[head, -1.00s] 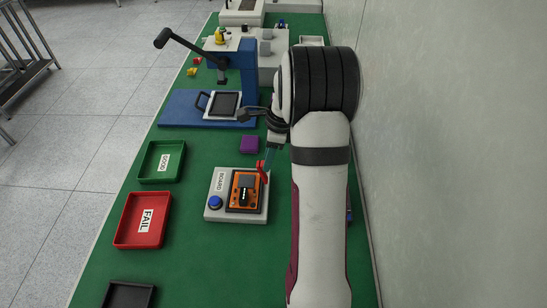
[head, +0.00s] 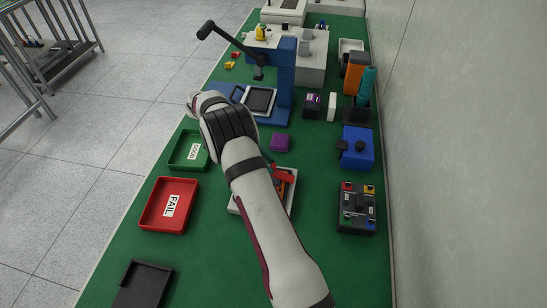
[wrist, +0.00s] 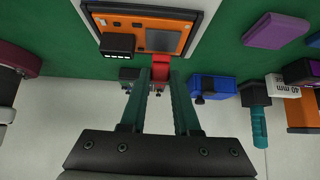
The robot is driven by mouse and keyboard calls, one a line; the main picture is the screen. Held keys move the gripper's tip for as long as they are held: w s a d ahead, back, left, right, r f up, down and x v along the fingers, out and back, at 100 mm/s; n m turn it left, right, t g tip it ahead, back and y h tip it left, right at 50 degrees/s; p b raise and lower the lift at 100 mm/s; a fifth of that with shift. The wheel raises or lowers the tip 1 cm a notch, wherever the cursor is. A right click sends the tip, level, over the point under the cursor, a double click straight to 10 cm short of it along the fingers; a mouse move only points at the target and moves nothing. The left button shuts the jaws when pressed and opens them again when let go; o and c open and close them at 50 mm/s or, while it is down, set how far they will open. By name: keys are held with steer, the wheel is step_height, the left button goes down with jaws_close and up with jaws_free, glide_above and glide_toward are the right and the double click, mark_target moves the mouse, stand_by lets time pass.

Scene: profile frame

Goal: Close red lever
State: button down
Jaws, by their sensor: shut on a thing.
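The red lever (head: 282,172) shows in the head view beside my arm, at the far edge of the orange device (head: 291,184). In the wrist view the red lever (wrist: 161,67) is between the fingertips of my gripper (wrist: 160,76), which is shut on it. The orange device (wrist: 175,24), with a dark screen and a black block, sits on the light board fixture (wrist: 205,8). In the head view my arm hides most of the fixture and device, and my gripper's fingers cannot be seen there.
The green tray (head: 175,162) and red FAIL tray (head: 147,222) lie left of my arm. A purple block (head: 280,142) lies just beyond the fixture. A blue box (head: 357,150) and dark terminal box (head: 357,226) stand to the right. A blue press (head: 287,75) stands farther back.

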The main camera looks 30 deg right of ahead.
steer(key=shift+w+a+f+g+h, duration=0.2)
steer(key=shift+f+g+h, duration=0.25)
steer(key=shift+f, duration=0.05)
steer(key=shift+w+a+f+g+h, duration=0.15)
steer(key=shift+f+g+h, duration=0.35)
steer(key=shift+f, duration=0.05)
steer(key=shift+w+a+f+g+h, duration=0.2)
steer(key=shift+f+g+h, duration=0.25)
steer(key=shift+f, duration=0.05)
steer(key=c, duration=0.6)
jaws_free()
steer(key=shift+c, duration=0.2)
steer(key=shift+r, duration=0.15)
steer(key=shift+r, duration=0.4)
steer(key=r, duration=0.3)
steer(key=shift+s+d+r, duration=0.2)
steer(key=shift+r, duration=0.15)
steer(key=s+d+r, duration=0.6)
steer(key=s, duration=0.3)
steer(key=shift+d+r, duration=0.15)
steer(key=shift+d, duration=0.2)
